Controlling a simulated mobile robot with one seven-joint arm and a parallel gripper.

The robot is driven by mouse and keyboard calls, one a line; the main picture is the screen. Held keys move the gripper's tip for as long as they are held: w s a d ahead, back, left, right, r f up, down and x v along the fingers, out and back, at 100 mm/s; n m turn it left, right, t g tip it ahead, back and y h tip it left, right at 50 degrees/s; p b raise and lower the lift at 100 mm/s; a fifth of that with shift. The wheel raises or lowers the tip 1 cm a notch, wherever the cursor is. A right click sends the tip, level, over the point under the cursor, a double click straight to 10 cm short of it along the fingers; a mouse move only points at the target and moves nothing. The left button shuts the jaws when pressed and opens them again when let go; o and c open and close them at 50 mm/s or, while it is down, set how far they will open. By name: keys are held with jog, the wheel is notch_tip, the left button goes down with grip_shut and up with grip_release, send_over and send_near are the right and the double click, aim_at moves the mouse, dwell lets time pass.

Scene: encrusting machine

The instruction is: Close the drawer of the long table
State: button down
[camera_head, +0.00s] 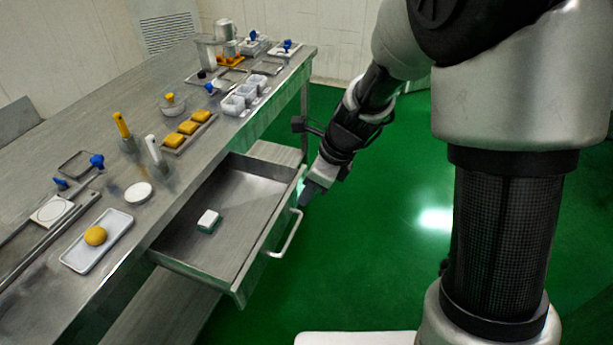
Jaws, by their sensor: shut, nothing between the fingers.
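The long steel table (98,92) runs along the left, and its drawer (245,196) is pulled out toward the right. A small white block with a green underside (208,219) lies inside the drawer. The bar handle (287,238) is on the drawer's front face. My gripper (305,197) is shut and empty, pointing down at the far end of the drawer front, by the handle's far end. Whether it touches the drawer cannot be told.
On the tabletop are a white tray with a yellow ball (95,236), a tray of yellow blocks (189,132), white cups (243,96) and several utensils. A lower shelf (160,310) lies beneath. Green floor (385,240) is clear right of the drawer.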

jog(key=s+b+x, duration=0.1)
jog(key=b+x, duration=0.2)
jog(key=x, duration=0.6)
jog(key=shift+w+f+b, duration=0.3)
jog(key=shift+w+f, duration=0.05)
jog(key=shift+a, duration=0.2)
